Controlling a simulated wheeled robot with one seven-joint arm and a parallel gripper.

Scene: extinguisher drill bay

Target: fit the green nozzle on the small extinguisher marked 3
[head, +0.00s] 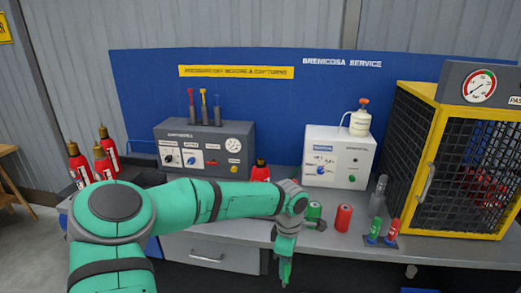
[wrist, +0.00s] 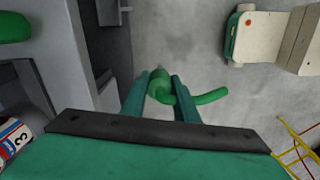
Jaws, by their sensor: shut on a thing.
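My gripper (wrist: 163,97) is shut on the green nozzle (wrist: 205,98), whose bent tube sticks out to the right between the fingers in the wrist view. In the head view my gripper (head: 285,268) points down in front of the bench's front edge, over the floor. The small extinguisher marked 3 (wrist: 14,138) shows at the lower left edge of the wrist view, apart from the nozzle and partly cut off. In the head view a red extinguisher (head: 260,172) stands on the bench, mostly hidden behind my arm; its number cannot be read.
On the bench (head: 325,235) stand a green cylinder (head: 314,211), a red cylinder (head: 343,218) and a holder with small red and green pieces (head: 379,238). A yellow-framed cage (head: 432,150) is at right. Several red extinguishers (head: 104,160) stand at left.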

